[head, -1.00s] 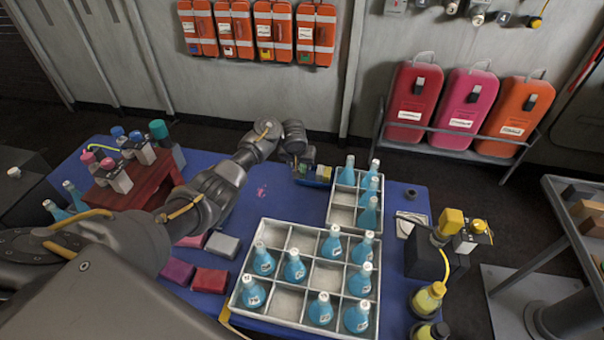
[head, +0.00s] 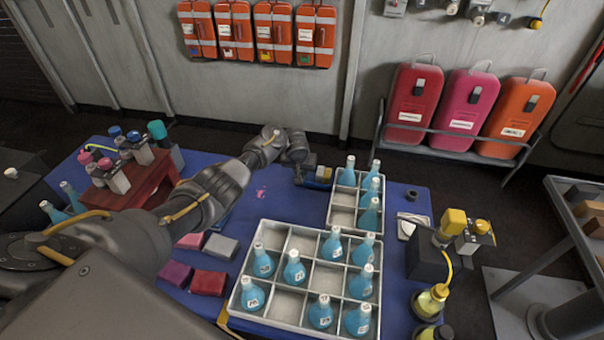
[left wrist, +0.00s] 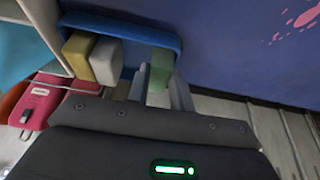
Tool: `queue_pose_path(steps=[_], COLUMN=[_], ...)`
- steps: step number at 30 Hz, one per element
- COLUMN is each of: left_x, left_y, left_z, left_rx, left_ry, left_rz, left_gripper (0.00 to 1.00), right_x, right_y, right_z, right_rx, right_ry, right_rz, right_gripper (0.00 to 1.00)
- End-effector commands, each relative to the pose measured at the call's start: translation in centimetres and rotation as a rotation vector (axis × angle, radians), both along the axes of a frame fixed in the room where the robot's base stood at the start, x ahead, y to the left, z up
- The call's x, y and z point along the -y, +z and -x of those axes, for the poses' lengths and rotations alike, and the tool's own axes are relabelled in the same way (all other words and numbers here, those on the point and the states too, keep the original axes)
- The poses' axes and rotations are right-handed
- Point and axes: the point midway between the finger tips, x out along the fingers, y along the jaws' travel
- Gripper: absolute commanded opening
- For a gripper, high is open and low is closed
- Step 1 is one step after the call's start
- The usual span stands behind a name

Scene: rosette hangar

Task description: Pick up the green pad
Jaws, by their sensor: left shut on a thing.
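The green pad (left wrist: 160,66) is in the left wrist view, between the two fingers of my left gripper (left wrist: 160,84). The gripper is shut on it. The pad is at one end of a blue tray (left wrist: 122,26); I cannot tell whether it still touches the tray. A yellow pad (left wrist: 79,55) and a white pad (left wrist: 106,61) stand in the same tray. In the head view my left gripper (head: 306,174) is at the far edge of the blue table, beside the blue tray (head: 322,176); the green pad is hidden there. My right gripper is out of view.
White divided crates (head: 290,228) and (head: 343,198) with blue bottles stand right of my arm. A dark red stand (head: 140,187) with small bottles is at left. Pink and grey blocks (head: 220,246) lie in front. Bare table shows between the arm and the crates.

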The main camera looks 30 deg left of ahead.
Motion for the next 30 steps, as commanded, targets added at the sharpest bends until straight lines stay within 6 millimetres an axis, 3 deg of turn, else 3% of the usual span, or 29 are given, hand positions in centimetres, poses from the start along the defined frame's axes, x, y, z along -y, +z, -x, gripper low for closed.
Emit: queue_pose_path(steps=[11,18,22,27,30], left_x=[0.0,0.1,0.6,1.8,2.6], left_y=[0.6,3.7,5.9,10.3,11.2], left_z=[0.0,0.1,1.9,5.1,7.7], left_rx=[0.000,0.002,0.003,0.004,0.000], left_ry=[-0.001,-0.002,-0.002,0.000,0.001], left_rz=[0.002,0.002,0.001,0.004,0.005], left_gripper=[0.01,0.01,0.01,0.01,0.01], right_x=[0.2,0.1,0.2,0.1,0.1], right_y=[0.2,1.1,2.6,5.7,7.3], right_z=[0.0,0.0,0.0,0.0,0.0], right_rx=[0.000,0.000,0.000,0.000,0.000], right_ry=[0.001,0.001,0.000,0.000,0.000], right_rz=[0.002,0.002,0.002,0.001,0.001], right_gripper=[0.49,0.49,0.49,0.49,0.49])
